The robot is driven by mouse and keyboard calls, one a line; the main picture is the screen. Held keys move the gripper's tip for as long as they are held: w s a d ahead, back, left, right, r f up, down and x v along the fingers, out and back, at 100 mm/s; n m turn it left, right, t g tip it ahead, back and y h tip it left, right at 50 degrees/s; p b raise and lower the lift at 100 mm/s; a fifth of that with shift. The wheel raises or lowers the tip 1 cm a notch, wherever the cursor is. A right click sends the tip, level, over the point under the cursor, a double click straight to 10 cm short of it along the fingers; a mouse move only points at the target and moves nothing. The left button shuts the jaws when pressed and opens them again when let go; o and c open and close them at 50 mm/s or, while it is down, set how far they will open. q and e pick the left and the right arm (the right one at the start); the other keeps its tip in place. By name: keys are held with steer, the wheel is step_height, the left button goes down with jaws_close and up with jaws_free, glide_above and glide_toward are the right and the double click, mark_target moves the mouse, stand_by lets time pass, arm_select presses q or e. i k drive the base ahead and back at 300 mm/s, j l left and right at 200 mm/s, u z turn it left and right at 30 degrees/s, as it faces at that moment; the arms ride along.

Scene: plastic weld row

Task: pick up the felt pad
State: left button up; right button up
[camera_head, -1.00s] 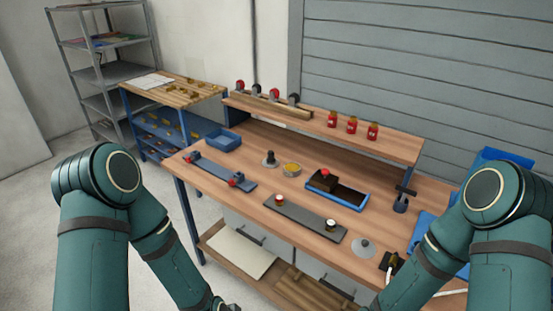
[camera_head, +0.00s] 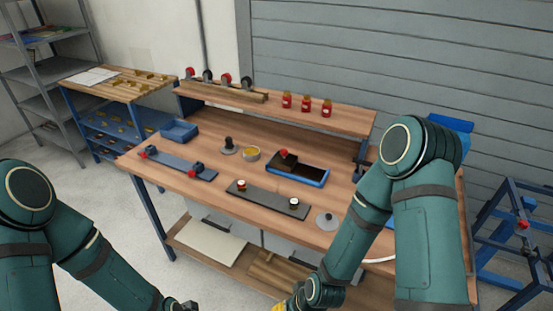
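I cannot single out the felt pad with certainty. A small dark brown block with a red knob (camera_head: 287,159) sits at the left end of a blue tray (camera_head: 313,181) on the workbench. Both my arms hang low in front of the bench, apart from the things on it. A dark piece at the end of my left arm (camera_head: 182,304) shows at the bottom edge. My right forearm runs down to the bottom edge, where a small yellow part (camera_head: 281,307) shows beside its wrist. The fingers of both grippers are cut off.
The workbench (camera_head: 225,188) carries a dark plate (camera_head: 268,201) with two small pots, a blue-grey rail with red knobs (camera_head: 178,165), a round tin (camera_head: 251,154) and a grey disc (camera_head: 327,221). Red jars (camera_head: 306,103) stand on the raised shelf. A blue frame (camera_head: 520,230) stands right.

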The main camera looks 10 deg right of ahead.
mark_target(229, 146)
steer(key=i+j+z, duration=0.2)
steer(key=z, duration=0.25)
steer(key=i+j+z, duration=0.1)
steer(key=j+z, duration=0.4)
steer(key=i+j+z, duration=0.1)
steer(key=j, duration=0.35)
steer(key=i+j+z, duration=0.15)
steer(key=j, duration=0.3)
steer(key=k+l, duration=0.05)
